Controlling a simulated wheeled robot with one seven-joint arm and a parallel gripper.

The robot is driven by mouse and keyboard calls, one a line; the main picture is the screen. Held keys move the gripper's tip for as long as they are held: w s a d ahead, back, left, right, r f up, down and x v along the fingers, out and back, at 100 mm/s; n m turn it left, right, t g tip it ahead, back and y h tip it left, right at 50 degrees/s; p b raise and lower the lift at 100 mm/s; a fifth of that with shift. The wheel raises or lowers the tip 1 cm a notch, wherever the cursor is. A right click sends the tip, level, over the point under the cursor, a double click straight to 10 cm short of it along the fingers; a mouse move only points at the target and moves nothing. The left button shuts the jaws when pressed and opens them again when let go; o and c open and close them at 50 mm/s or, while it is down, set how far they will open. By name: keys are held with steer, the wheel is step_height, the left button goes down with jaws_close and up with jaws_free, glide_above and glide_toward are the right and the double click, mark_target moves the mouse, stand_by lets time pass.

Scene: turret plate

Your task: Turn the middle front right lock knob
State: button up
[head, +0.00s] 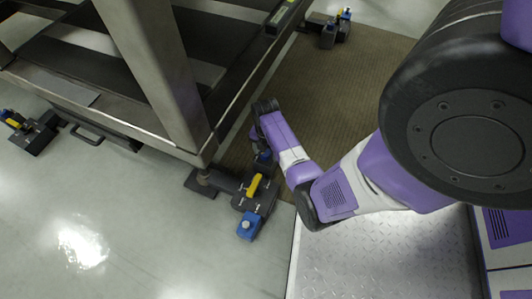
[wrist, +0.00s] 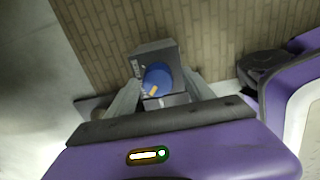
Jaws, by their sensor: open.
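In the head view, a dark lock unit (head: 258,197) stands on the floor by the frame's corner post. It has a yellow handle (head: 254,185) and a blue block (head: 249,226) at its near end. My gripper (head: 263,158) points down at its far end, where a small blue part shows. In the wrist view, a round blue knob (wrist: 156,75) with a yellow-orange mark sits on a dark grey block (wrist: 151,53). My gripper (wrist: 163,82) is open, with one finger on each side of the knob. I cannot tell whether the fingers touch it.
The large metal frame (head: 150,75) with its post stands left of my arm. Similar lock units stand at the far left (head: 33,132) and at the top (head: 330,33). A brown mat (head: 335,100) lies behind my arm. Grey floor is open at lower left.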

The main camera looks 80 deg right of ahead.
steer(key=shift+c, duration=0.2)
steer(key=shift+s, duration=0.1)
jaws_close()
